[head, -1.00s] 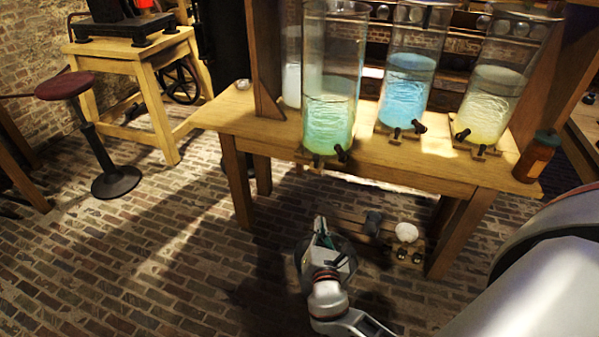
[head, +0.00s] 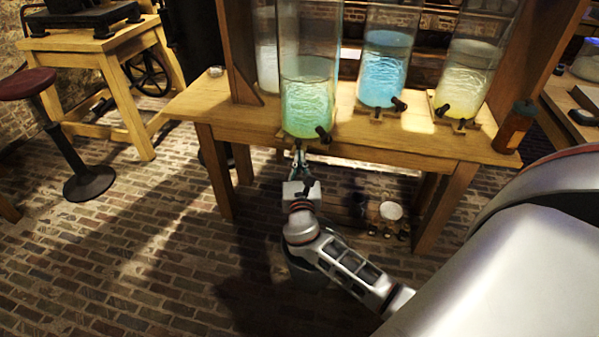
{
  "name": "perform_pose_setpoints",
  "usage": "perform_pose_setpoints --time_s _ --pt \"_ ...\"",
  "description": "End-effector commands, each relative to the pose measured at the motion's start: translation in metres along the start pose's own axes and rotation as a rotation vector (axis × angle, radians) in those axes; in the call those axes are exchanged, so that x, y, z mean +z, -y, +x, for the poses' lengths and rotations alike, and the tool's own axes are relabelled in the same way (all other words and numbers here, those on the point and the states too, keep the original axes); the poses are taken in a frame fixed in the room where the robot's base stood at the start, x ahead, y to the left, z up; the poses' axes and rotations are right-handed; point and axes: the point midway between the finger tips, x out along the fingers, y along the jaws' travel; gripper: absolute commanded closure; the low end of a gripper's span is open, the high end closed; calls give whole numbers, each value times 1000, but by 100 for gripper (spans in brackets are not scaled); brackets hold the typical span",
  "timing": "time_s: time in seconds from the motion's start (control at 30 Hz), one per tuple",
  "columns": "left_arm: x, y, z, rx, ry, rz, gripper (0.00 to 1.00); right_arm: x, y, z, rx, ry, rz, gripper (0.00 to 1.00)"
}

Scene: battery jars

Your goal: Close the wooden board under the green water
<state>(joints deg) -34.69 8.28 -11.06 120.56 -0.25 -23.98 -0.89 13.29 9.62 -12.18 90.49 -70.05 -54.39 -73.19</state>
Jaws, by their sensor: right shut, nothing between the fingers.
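My right gripper (head: 299,152) is shut and empty, pointing up at the table edge just below the green jar. I cannot tell whether it touches the board. My left gripper is not in view.
The jars of blue water (head: 383,75) and yellow water (head: 466,78) stand to the right on the wooden table (head: 400,143). A brown bottle (head: 514,127) is at the right corner. Small items sit on a low shelf beneath.

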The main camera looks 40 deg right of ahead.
Motion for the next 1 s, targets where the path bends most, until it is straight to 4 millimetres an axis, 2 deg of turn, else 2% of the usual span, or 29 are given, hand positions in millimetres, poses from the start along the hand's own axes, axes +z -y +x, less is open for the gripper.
perform_pose_setpoints --time_s 0.1,0.23,0.47,0.77,0.87,1.0 --pt "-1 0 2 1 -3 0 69 -1 0 14 0 -1 0 100" --pt "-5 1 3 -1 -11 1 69 -1 0 23 0 -2 -1 100" --pt "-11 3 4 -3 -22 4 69 0 0 26 0 -1 0 100" --pt "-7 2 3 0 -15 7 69 -1 2 29 -1 -1 0 100" --pt "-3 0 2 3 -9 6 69 -2 4 36 -1 -1 -2 100" --pt "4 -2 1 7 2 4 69 -4 10 58 -2 -1 -2 100"
